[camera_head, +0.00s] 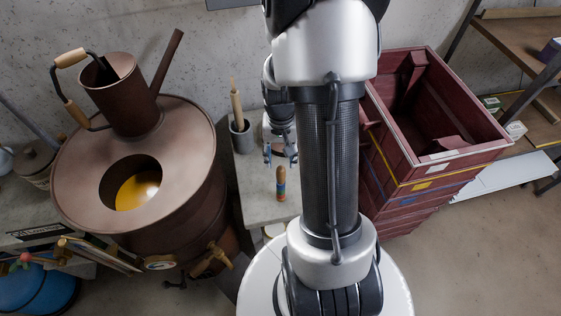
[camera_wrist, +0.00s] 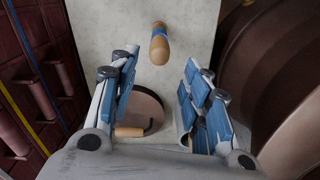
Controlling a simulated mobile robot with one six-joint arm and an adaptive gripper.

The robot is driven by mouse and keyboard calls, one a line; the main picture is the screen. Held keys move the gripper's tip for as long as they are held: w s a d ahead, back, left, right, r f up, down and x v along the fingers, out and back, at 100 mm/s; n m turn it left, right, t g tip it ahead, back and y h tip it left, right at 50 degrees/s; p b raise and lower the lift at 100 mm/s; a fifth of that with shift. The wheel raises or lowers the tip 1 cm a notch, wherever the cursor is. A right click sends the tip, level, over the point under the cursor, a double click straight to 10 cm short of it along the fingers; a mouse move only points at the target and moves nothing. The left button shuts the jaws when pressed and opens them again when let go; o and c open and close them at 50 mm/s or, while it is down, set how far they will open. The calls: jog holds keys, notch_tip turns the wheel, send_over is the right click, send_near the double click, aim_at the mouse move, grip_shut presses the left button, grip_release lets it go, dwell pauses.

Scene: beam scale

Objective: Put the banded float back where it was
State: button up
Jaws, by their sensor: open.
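The banded float (camera_head: 281,184) is a small wooden peg with a rounded top and coloured bands. My gripper (camera_head: 281,160) is open and empty above the bench, on the far side of the float in the head view. In the wrist view the float (camera_wrist: 159,44) shows just beyond the gap between the open fingertips (camera_wrist: 159,62), roughly centred between them. The fingers do not appear to touch it.
A grey cup (camera_head: 242,136) with a wooden-handled tool stands on the bench. A large brown drum (camera_head: 190,200) with a spouted can on top stands left; its round opening shows yellow. Stacked red crates (camera_head: 425,165) stand right. A brown round object (camera_wrist: 146,106) lies between my fingers' bases in the wrist view.

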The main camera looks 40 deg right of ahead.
jog(key=a+r+n+t+p, duration=0.1)
jog(key=a+r+n, duration=0.1)
jog(key=a+r, duration=0.5)
jog(key=a+r+n+t, duration=0.1)
jog(key=a+r+n, duration=0.15)
jog(key=r, duration=0.85)
jog(key=s+a+r+n+t, duration=0.2)
jog(key=s+a+r+n, duration=0.2)
jog(key=s+a+r, duration=0.3)
jog(key=s+a, duration=0.2)
jog(key=a, duration=0.2)
jog(key=shift+s+t, duration=0.3)
jog(key=shift+r, duration=0.1)
